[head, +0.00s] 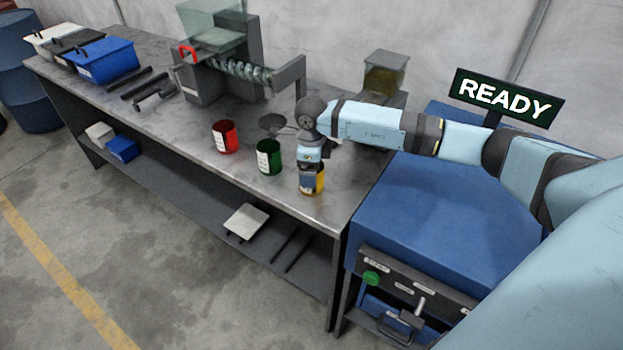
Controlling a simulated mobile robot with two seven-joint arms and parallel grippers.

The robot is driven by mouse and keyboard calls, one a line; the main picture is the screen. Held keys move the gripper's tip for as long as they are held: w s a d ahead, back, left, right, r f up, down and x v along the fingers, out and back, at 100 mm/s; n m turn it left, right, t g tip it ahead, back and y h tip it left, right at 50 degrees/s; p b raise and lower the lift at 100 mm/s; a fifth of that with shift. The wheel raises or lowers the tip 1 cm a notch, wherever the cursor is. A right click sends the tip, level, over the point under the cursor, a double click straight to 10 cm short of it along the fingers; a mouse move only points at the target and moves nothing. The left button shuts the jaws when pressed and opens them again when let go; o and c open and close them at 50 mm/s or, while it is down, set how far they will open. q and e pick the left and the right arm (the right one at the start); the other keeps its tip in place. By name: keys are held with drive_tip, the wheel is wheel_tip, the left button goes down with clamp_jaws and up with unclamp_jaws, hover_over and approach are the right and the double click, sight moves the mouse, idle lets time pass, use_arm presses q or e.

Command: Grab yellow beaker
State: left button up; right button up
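The yellow beaker (317,188) stands on the grey workbench (200,122) near its front right corner. My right gripper (311,176) is directly over it, pointing down, and covers its upper part. The fingertips overlap the beaker, but they are too small and dark to tell whether they are open or shut on it. A green beaker (268,158) with a white label stands just left of the gripper, and a red beaker (226,136) stands farther left. My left gripper is not in view.
A blue cabinet (440,205) with a READY sign (505,101) adjoins the bench on the right. Behind the beakers are a scale-like dish (273,123) and a machine with a coil (240,70). Lidded bins, including a blue bin (102,60), stand at the far left.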

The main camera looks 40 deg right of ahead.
drive_tip(key=shift+f, duration=0.2)
drive_tip(key=c, duration=1)
drive_tip(key=shift+r, duration=0.1)
